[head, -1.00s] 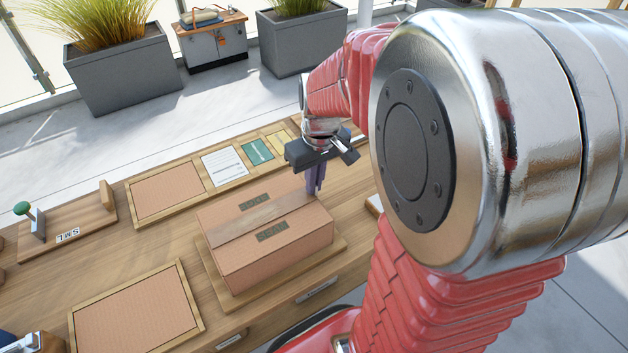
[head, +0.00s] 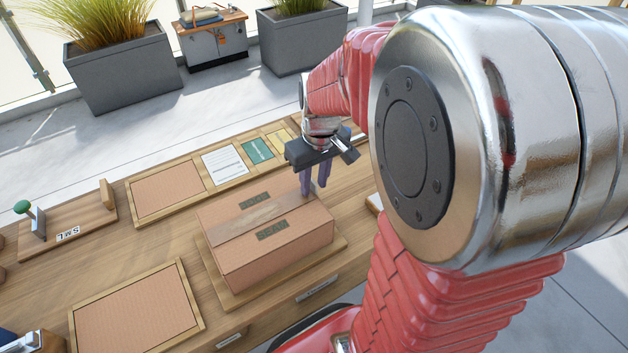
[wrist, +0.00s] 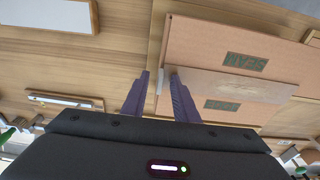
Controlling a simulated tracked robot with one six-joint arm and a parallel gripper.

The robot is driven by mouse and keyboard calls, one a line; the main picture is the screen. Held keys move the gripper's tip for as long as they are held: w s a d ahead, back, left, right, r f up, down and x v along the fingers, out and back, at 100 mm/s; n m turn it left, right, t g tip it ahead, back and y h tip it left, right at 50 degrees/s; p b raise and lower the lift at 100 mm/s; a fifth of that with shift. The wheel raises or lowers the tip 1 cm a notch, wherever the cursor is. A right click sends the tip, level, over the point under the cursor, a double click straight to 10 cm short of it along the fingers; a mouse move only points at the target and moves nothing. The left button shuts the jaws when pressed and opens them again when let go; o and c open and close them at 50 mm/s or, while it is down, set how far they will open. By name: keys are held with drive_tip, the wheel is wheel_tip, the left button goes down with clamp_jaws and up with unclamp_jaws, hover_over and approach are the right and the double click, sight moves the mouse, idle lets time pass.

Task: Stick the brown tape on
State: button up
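A cardboard box (head: 265,247) sits on a wooden base (head: 333,254) on the bench. A strip of brown tape (head: 245,222) lies along its top seam, between two dark printed marks; the tape also shows in the wrist view (wrist: 225,84). My gripper (head: 314,193) is over the right end of the box, fingers pointing down. The box in the wrist view (wrist: 215,50) is at the right.
Flat cardboard panels in wooden frames lie at the back (head: 168,192) and front left (head: 134,310). Cards (head: 224,164) lie behind the box. A wooden stand with a green knob (head: 22,208) is at the far left.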

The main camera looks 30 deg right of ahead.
drive_tip(key=shift+r, duration=0.15)
wheel_tip(320, 180, up, 13)
drive_tip(key=s, duration=0.1)
drive_tip(key=shift+s+r, duration=0.15)
drive_tip(key=shift+s, duration=0.15)
idle(0.6)
drive_tip(key=s+a+f+t, duration=0.1)
drive_tip(key=s+a+t, duration=0.3)
drive_tip(key=s+a, duration=0.5)
drive_tip(key=a, duration=0.3)
drive_tip(key=shift+s+a+f, duration=0.15)
drive_tip(key=shift+a+f, duration=0.2)
drive_tip(key=shift+a, duration=0.05)
drive_tip(key=shift+c, duration=0.2)
